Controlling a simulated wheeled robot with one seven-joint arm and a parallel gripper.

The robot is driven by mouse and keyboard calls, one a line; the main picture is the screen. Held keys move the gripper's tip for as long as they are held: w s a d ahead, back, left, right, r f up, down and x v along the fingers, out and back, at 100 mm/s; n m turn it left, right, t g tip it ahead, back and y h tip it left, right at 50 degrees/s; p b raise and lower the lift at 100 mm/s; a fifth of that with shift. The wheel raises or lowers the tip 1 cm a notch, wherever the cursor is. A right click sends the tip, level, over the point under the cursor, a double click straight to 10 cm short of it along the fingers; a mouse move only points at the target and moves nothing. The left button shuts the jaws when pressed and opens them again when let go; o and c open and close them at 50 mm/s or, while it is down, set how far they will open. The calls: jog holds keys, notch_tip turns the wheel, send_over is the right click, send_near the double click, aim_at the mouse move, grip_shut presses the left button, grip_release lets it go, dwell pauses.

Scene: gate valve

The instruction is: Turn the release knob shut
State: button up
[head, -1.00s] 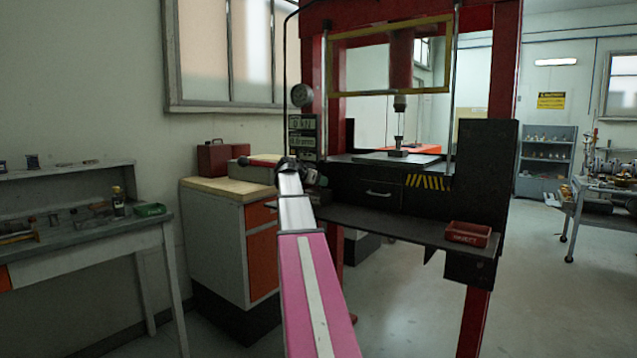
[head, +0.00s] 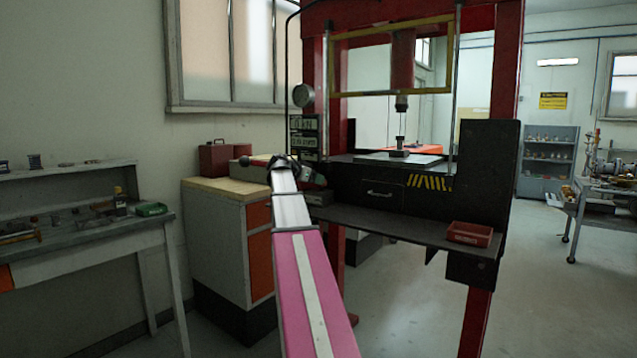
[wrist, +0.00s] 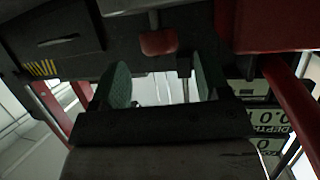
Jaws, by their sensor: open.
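A dull red, block-like part (wrist: 158,42) shows in the wrist view, at the top middle against the dark press body; it may be the release knob. My gripper (wrist: 160,80) is open, with its two green-padded fingers apart and nothing between them. In the picture the red part lies above and between the fingertips, seemingly beyond them and not touched. In the head view my arm reaches to the left side of the press, and my wrist hides the knob's area there.
The red-framed press (head: 310,80) has a dark drawer front (head: 377,192) and a shelf with a red tray (head: 469,233). A cabinet (head: 222,235) with a red box (head: 216,157) stands left.

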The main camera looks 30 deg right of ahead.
jog(key=v, duration=0.6)
jog(key=shift+a, duration=0.3)
jog(key=shift+s+r, duration=0.1)
